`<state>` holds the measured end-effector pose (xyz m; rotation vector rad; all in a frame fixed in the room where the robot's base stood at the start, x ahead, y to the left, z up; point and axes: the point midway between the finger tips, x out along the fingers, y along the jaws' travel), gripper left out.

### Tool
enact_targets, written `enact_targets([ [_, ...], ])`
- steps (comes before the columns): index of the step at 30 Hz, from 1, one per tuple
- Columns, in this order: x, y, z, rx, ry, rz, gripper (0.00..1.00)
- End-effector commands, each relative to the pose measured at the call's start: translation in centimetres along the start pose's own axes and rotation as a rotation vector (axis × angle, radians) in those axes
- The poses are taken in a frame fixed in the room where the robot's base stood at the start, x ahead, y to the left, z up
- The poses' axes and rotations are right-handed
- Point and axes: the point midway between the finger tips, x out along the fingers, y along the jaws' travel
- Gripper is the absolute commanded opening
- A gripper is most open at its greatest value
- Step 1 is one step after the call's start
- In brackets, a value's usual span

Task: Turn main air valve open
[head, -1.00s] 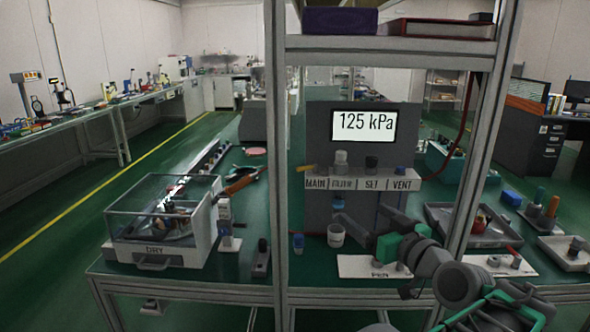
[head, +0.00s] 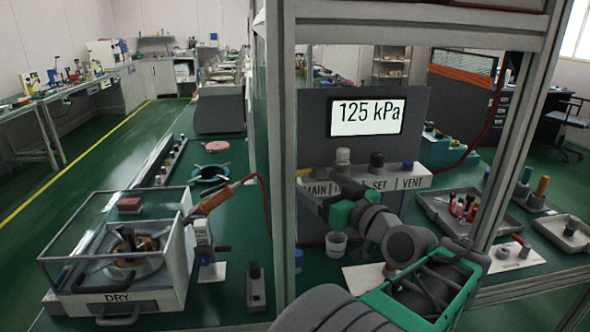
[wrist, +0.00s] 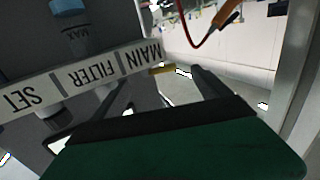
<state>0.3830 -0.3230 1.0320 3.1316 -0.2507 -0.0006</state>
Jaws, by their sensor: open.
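The main air valve shows as a yellow handle (wrist: 162,69) beside the MAIN label in the wrist view. It sits at the MAIN end of the white labelled manifold (head: 412,182), below the pressure panel (head: 313,130). The panel's display (head: 367,116) reads 125 kPa. My gripper (wrist: 160,78) is open, with its dark fingers on either side of the handle's line of sight. I cannot tell whether they touch it. In the head view, my gripper (head: 309,190) is at the left end of the manifold and partly covers its labels.
A metal frame post (head: 281,150) stands just left of the panel. A clear-lidded box marked DRY (head: 118,298) is on the left bench. A grey tray (head: 440,220) lies to the right.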

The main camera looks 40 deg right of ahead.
Motion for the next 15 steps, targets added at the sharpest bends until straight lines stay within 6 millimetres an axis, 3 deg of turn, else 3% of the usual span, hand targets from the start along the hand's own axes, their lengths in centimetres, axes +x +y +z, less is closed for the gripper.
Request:
enact_targets([
  [9, 5.9, -0.2, -0.1, 0.000, 0.000, -0.005, 0.87],
  [15, 7.1, 0.0, 0.0, 0.000, 0.001, 0.000, 0.87],
])
